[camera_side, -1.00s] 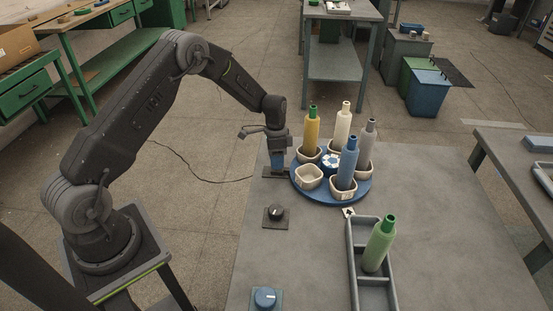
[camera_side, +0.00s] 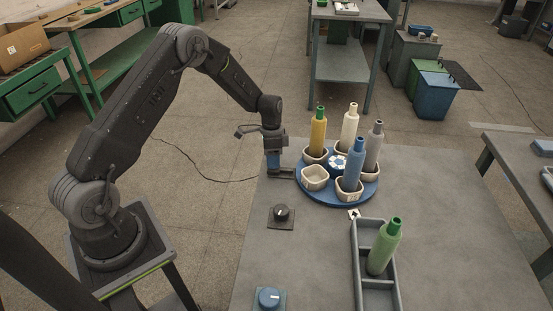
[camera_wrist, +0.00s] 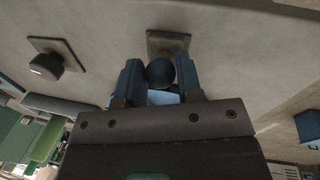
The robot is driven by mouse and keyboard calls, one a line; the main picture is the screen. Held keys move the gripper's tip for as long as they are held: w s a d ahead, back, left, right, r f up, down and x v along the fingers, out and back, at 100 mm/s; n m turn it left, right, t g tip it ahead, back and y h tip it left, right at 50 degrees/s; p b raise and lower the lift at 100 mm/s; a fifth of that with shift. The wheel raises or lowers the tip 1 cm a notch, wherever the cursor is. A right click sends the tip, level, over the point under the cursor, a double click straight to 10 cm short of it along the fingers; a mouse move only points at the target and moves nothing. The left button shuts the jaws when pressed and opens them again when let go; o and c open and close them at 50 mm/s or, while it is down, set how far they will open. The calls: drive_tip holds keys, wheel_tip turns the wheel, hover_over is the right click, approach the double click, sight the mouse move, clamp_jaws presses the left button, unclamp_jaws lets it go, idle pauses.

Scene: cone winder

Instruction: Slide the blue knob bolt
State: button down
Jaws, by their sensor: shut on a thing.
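My gripper (camera_side: 273,167) points down over the left edge of the grey table in the side view. It is shut on the blue knob of the bolt; the wrist view shows the round, dark blue knob (camera_wrist: 160,72) between the two blue fingers. The bolt's dark base plate (camera_side: 285,174) lies on the table beside the turntable, and its bare part shows to the right of the fingers. In the wrist view the plate (camera_wrist: 170,42) extends beyond the knob. In the side view the fingers hide the knob.
A blue turntable (camera_side: 338,197) with cups and several bottles stands close to the right of my gripper. A black dial (camera_side: 281,212), a blue dial (camera_side: 269,298) and a grey tray (camera_side: 361,275) with a green bottle (camera_side: 384,247) are nearer the front. The table's middle right is clear.

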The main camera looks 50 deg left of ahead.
drive_tip(key=c, duration=0.8)
unclamp_jaws()
drive_tip(key=shift+s+a, duration=0.1)
drive_tip(key=shift+r, duration=0.1)
drive_tip(key=r, duration=0.4)
drive_tip(key=w+a+r, duration=0.1)
drive_tip(key=r, duration=0.4)
drive_tip(key=a+r, duration=0.1)
drive_tip(key=r, duration=0.3)
drive_tip(key=shift+w+a+r, duration=0.15)
drive_tip(key=shift+w+r, duration=0.05)
drive_tip(key=shift+w, duration=0.05)
drive_tip(key=shift+r, duration=0.1)
drive_tip(key=s+d+r+n+t+y, duration=0.1)
drive_tip(key=s+d+r+n+t, duration=0.1)
drive_tip(key=s+d+r, duration=0.45)
drive_tip(key=s+d+r+n+t+y, duration=0.1)
drive_tip(key=s+d+r, duration=0.3)
drive_tip(key=r, duration=0.5)
drive_tip(key=s+d+n+t, duration=0.1)
drive_tip(key=s+d, duration=0.1)
drive_tip(key=s, duration=0.3)
drive_tip(key=s+d+n+t, duration=0.1)
drive_tip(key=s+d, duration=0.1)
drive_tip(key=s, duration=0.4)
drive_tip(key=s+d+r+n+t, duration=0.1)
drive_tip(key=s+d, duration=0.1)
drive_tip(key=s, duration=0.4)
drive_tip(key=shift+s+n+t, duration=0.25)
drive_tip(key=shift+n+t, duration=0.15)
